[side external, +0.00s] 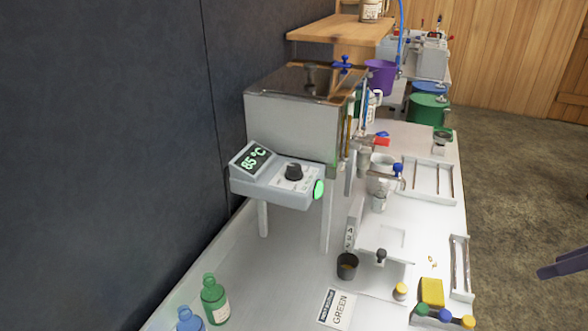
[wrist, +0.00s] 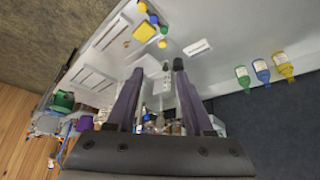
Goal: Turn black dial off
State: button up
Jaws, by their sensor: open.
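The black dial (side external: 293,172) sits on top of a light grey control box (side external: 270,193) fixed to the front of the metal evaporator (side external: 292,125). The box has a display (side external: 254,158) reading 85 °C and a lit green part (side external: 319,189) at its right side. My gripper (side external: 562,267) shows only in part at the right edge of the side view, far from the dial. In the wrist view my gripper (wrist: 160,73) has its two purple fingers spread apart with nothing held between them. I cannot make out the dial in the wrist view.
On the bench stand a green bottle (side external: 214,300), a blue bottle (side external: 189,319), a dark cup (side external: 347,266) and a GREEN label card (side external: 338,308). A yellow sponge-like block (side external: 431,291) and white racks (side external: 428,180) lie to the right. A purple pot (side external: 380,77) is behind.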

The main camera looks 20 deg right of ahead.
aim_at(299, 170)
jog(key=shift+o, duration=1.1)
jog(key=shift+w+r, duration=0.1)
jog(key=shift+w, duration=0.1)
jog(key=w+a+r+t+y, duration=0.1)
jog(key=w+a+r+t, duration=0.1)
jog(key=w+r+t, duration=0.45)
jog(key=w+a+r+t, duration=0.2)
jog(key=w+r, duration=0.1)
jog(key=w, duration=0.7)
jog(key=w+a+r+t+y, duration=0.15)
jog(key=w+r+t, duration=0.3)
jog(key=w, duration=0.45)
jog(key=w+a+f+n+g+y, duration=0.1)
jog(key=w+a+f+n+y, duration=0.3)
jog(key=a+f, duration=1.25)
jog(key=shift+m+h, duration=0.5)
jog(key=shift+h, duration=0.45)
jog(key=x, duration=0.4)
jog(key=d+f+x, duration=0.1)
jog(key=x, duration=0.4)
jog(key=d+x, duration=0.1)
jog(key=x, duration=0.4)
jog(key=shift+w+a+f, duration=0.1)
jog(key=shift+w+f, duration=0.2)
jog(key=shift+w, duration=0.1)
grip_shut()
